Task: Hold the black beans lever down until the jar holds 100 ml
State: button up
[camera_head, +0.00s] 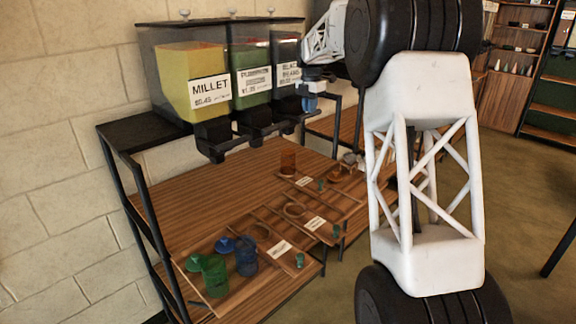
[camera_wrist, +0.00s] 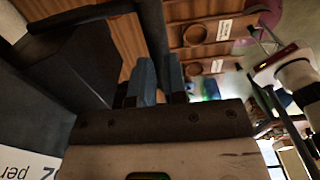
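The black beans bin (camera_head: 287,62) is the rightmost of the three wall bins; its label is partly legible. Its dark spout and lever (camera_head: 287,128) are below it. My gripper (camera_head: 310,102) is beside the right end of this bin, with its blue fingertips pointing down. In the wrist view the two blue fingers (camera_wrist: 162,78) are close together, with a dark bar (camera_wrist: 153,35) showing between and beyond them; I cannot tell if they touch it. A brown translucent jar (camera_head: 287,162) stands on the shelf near the third spout. Its contents and level are not legible.
The millet bin (camera_head: 190,85) and a green-filled bin (camera_head: 250,78) are to the left. A green jar (camera_head: 213,276) and a blue jar (camera_head: 246,258) stand on the lower front shelf (camera_head: 220,300). Empty ring holders (camera_head: 294,210) are to the right of them. The shelf's left side is clear.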

aim_at(309, 115)
jog(key=shift+w+a+f, duration=0.1)
jog(key=shift+f, duration=2)
dwell(1.5)
jog(key=shift+r, duration=0.35)
jog(key=shift+r, duration=2.3)
jog(key=shift+r, duration=2.5)
jog(key=shift+s, duration=0.25)
